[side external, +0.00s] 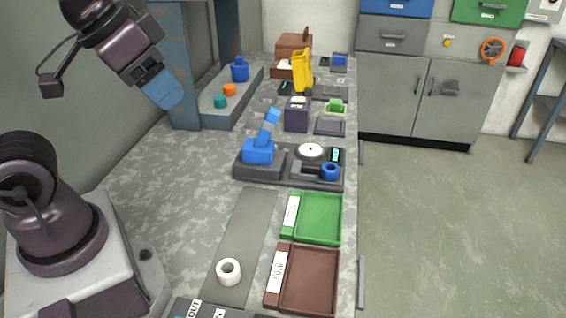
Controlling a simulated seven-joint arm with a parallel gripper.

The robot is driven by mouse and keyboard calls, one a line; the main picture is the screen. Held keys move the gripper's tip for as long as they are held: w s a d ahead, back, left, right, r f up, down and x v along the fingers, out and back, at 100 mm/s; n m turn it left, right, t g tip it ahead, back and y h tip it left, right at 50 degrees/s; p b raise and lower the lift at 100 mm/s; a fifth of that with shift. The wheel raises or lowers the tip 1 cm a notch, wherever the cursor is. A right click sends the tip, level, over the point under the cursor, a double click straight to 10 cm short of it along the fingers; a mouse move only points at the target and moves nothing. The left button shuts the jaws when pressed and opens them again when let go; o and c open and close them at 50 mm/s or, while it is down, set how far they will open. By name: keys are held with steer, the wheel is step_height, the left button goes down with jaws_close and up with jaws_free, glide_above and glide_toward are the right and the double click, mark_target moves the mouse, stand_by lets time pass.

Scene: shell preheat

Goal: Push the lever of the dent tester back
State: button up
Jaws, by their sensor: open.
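A dark base (240,173) in the middle of the bench carries a blue block (258,154), and a blue lever (267,128) rises from it, leaning a little right at the top. A white round dial (311,151) and a blue ring-shaped part (330,171) are beside it on the same base. I take this to be the dent tester, though no label on it can be read. My gripper (164,94) is high at the upper left, well away from the lever, with its blue end pointing down. Nothing shows in it.
A green tray (319,218) and a brown tray (310,279) lie in front of the tester. A white ring (228,271) lies on a grey strip (243,240). A blue post (179,60) stands close behind my gripper. The bench left of the tester is clear.

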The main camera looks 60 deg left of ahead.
steer(key=n+g+y, duration=0.5)
steer(key=n+y, duration=0.1)
steer(key=n, duration=0.2)
glide_toward(273, 117)
steer(key=x, duration=1.2)
steer(key=shift+a+f, duration=0.25)
steer(key=shift+f, duration=0.05)
